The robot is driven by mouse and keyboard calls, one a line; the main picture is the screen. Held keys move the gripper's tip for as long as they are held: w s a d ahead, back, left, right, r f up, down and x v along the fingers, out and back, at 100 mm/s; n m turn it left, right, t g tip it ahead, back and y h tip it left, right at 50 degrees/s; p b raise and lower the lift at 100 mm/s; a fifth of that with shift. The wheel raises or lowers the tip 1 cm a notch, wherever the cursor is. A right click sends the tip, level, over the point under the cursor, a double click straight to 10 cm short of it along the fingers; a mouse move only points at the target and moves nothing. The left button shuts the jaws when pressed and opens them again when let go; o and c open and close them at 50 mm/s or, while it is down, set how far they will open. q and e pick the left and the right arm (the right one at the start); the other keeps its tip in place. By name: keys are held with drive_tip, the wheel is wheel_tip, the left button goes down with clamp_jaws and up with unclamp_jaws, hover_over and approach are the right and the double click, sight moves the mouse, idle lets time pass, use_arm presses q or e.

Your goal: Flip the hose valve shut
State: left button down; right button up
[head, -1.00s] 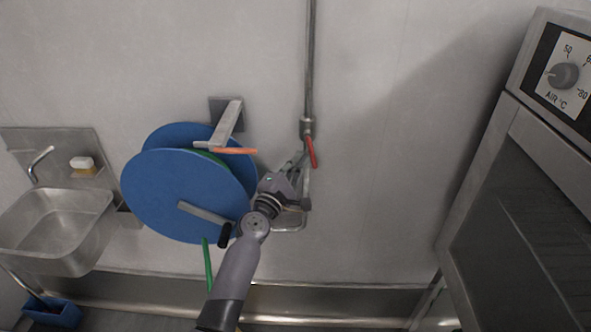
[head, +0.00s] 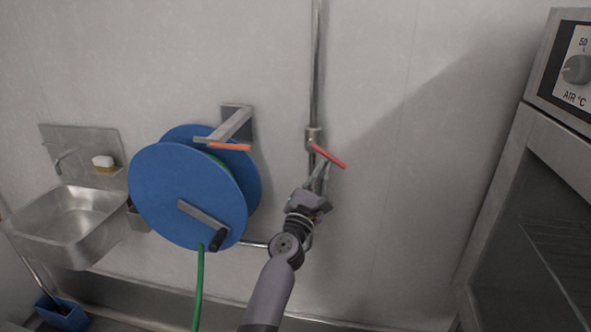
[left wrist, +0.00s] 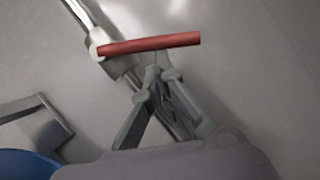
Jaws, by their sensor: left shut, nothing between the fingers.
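The hose valve sits on a vertical wall pipe. Its red lever (head: 329,157) points right and slopes downward in the head view. In the left wrist view the lever (left wrist: 150,43) lies nearly level across the top, running right from the valve body (left wrist: 98,42). My left gripper (head: 321,168) is just below the lever, its fingers shut and empty. In the left wrist view the closed fingertips (left wrist: 156,68) are right at the lever's lower edge, around its middle; they seem to touch it. My right gripper is not in view.
A blue hose reel (head: 185,195) with a green hose (head: 198,290) and an orange-tipped wall bracket (head: 232,128) stands left of my arm. A steel sink (head: 70,220) is farther left. An oven (head: 530,190) stands at the right. The wall between pipe and oven is clear.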

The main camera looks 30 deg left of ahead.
sight(334, 162)
use_arm(q)
drive_tip(key=shift+w+d+r+p, duration=0.2)
drive_tip(key=shift+d+r+p, duration=0.1)
drive_tip(key=shift+d+r, duration=0.3)
drive_tip(key=shift+w+d+r+p, duration=0.15)
drive_tip(key=shift+d+r+p, duration=0.1)
drive_tip(key=shift+d+r, duration=0.35)
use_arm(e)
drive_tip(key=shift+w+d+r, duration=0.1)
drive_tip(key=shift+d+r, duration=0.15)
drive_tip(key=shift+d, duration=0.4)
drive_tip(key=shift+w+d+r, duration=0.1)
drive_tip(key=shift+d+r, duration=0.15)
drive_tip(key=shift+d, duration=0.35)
use_arm(q)
drive_tip(key=shift+d, duration=0.15)
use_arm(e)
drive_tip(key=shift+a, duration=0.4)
